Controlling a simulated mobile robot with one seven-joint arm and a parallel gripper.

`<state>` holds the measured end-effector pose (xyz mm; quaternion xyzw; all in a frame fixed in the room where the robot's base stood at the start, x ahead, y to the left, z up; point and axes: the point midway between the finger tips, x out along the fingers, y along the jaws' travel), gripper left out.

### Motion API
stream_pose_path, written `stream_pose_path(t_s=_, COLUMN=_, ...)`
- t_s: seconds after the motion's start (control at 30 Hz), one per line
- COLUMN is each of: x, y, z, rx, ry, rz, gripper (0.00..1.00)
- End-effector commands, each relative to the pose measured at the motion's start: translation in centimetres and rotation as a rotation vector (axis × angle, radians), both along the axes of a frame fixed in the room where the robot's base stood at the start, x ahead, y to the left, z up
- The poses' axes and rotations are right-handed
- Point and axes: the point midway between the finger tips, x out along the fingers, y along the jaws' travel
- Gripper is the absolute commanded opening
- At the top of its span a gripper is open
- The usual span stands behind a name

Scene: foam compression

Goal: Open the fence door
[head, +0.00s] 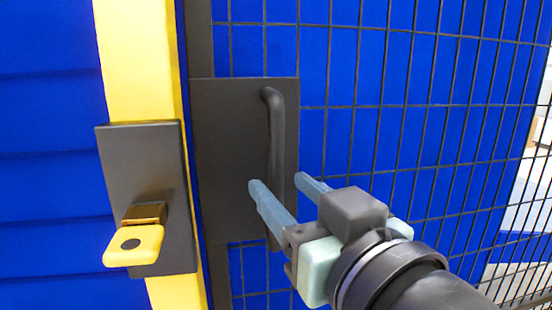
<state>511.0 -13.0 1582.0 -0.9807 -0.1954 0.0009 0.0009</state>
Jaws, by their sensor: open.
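The fence door (395,75) is a dark wire mesh panel on the right, and it looks shut against the yellow post. Its dark grey plate (226,135) carries a vertical black bar handle (276,130). My gripper (285,186) comes in from the lower right with its two blue fingers open. The fingertips are at the lower half of the handle, one at its left and one at its right in the picture. The handle shows between them. I cannot tell whether either finger touches it.
A yellow post (142,60) stands left of the door. It bears a dark lock box (150,170) with a yellow tab (134,245) sticking out. Blue panelling (50,110) fills the left side and shows behind the mesh. A lighter area shows at the far right through the mesh.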

Motion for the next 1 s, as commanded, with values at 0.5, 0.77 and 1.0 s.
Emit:
stream_pose_path(t_s=0.5, x=2.9, y=1.2, z=-0.1, rx=0.000, ry=-0.001, rz=-0.001, gripper=0.52)
stream_pose_path(t_s=0.77, x=2.9, y=1.2, z=0.0, rx=0.000, ry=0.000, rz=-0.001, gripper=0.20)
stream_pose_path(t_s=1.0, x=2.9, y=1.2, z=0.0, rx=0.000, ry=0.000, rz=-0.001, gripper=0.00)
